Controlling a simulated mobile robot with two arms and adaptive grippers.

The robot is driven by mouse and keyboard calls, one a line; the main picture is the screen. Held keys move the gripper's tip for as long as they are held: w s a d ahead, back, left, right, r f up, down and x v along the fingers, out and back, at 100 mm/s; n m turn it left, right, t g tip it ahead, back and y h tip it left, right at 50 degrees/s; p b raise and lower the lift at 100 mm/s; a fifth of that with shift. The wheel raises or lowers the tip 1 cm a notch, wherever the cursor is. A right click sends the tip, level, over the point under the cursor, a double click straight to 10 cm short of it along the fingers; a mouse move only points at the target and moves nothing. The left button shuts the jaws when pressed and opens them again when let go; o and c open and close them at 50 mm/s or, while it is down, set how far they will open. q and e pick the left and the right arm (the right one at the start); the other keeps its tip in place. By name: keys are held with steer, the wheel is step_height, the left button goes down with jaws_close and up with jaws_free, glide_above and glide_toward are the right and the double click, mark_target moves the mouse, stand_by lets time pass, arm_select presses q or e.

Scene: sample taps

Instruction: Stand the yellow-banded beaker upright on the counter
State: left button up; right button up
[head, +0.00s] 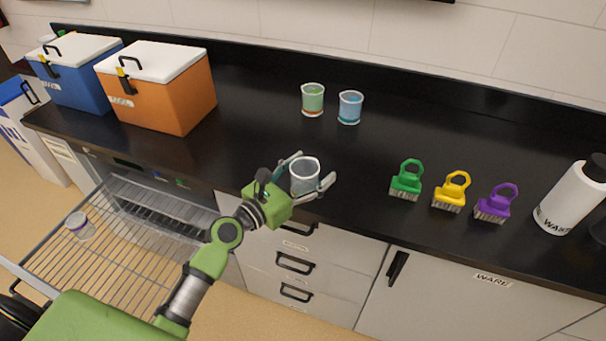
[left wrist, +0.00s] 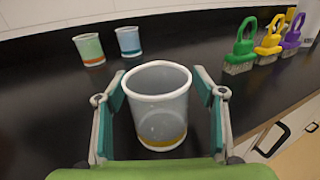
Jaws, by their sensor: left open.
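The yellow-banded beaker (head: 305,177) is clear and empty, and stands upright near the counter's (head: 255,130) front edge. In the left wrist view the beaker (left wrist: 160,105) shows its yellow band low down, near the base. My left gripper (head: 314,171) is open, with one finger on either side of the beaker. In the left wrist view a small gap shows between the beaker and each finger. My right gripper is not in view.
A green-filled beaker (head: 312,101) and a blue-filled beaker (head: 349,108) stand behind. Green (head: 406,181), yellow (head: 451,193) and purple (head: 496,205) brushes and a white bottle (head: 570,198) are to the right. Coolers (head: 170,92) stand left. A purple-banded beaker (head: 79,226) is on a wire rack (head: 130,240).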

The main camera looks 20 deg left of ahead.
arm_select(q)
steer(key=v, duration=1.2)
steer(key=s+d+f+m+g, duration=0.8)
steer(key=s+d+f+m, duration=0.25)
steer(key=m, duration=1.05)
steer(key=s+a+f+m+g+y, duration=0.5)
steer(key=s+a+m+y, duration=0.2)
steer(key=s+a+m, duration=0.4)
step_height(320, 180, down, 27)
steer(key=s+d+m, duration=0.1)
steer(key=s+d, duration=0.1)
steer(key=s+a+f+g, duration=0.2)
steer(key=s+a+f, duration=0.1)
steer(key=s+f, duration=1.2)
steer(key=shift+s+a+f+m, duration=0.2)
steer(key=shift+s+f+m, duration=0.15)
steer(key=shift+s, duration=0.6)
